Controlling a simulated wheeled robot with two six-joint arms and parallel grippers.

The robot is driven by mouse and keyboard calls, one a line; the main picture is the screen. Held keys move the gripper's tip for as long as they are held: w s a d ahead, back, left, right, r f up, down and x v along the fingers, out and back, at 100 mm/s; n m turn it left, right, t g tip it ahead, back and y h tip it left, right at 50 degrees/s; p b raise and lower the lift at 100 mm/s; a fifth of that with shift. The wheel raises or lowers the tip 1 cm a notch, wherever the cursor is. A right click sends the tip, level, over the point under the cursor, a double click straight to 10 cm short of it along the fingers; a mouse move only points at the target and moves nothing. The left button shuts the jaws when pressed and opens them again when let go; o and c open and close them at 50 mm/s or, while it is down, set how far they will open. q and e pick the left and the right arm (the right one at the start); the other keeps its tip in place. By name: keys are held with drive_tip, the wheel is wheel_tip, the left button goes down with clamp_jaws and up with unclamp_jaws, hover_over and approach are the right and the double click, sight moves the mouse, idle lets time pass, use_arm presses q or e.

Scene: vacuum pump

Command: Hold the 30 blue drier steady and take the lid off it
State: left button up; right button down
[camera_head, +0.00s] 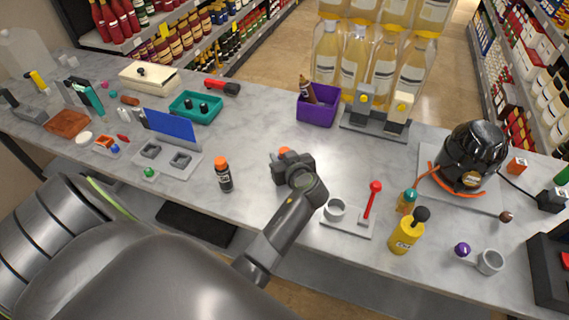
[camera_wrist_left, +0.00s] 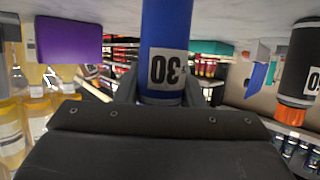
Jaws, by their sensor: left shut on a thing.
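The blue drier (camera_wrist_left: 165,45) is a blue cylinder with a white label reading 30, which shows upside down in the left wrist view. My left gripper (camera_head: 287,160) is shut around its side in the middle of the counter, and the gripper's dark fingers (camera_wrist_left: 160,92) flank the drier in the wrist view. In the head view the gripper hides nearly all of the drier. A bit of orange (camera_head: 284,150) shows just above the gripper, and it looks like the drier's lid. My right gripper is in neither view.
A black bottle with an orange lid (camera_head: 223,174) stands left of my gripper. A grey fixture with a red lever (camera_head: 348,217) is close on the right. A purple bin (camera_head: 318,104) stands behind. The counter just behind my gripper is clear.

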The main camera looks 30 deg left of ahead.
use_arm(q)
drive_tip(key=shift+r, duration=0.3)
wheel_tip(320, 180, up, 9)
drive_tip(key=shift+r+b, duration=0.1)
drive_tip(key=shift+b, duration=0.8)
drive_tip(key=o, duration=0.5)
clamp_jaws()
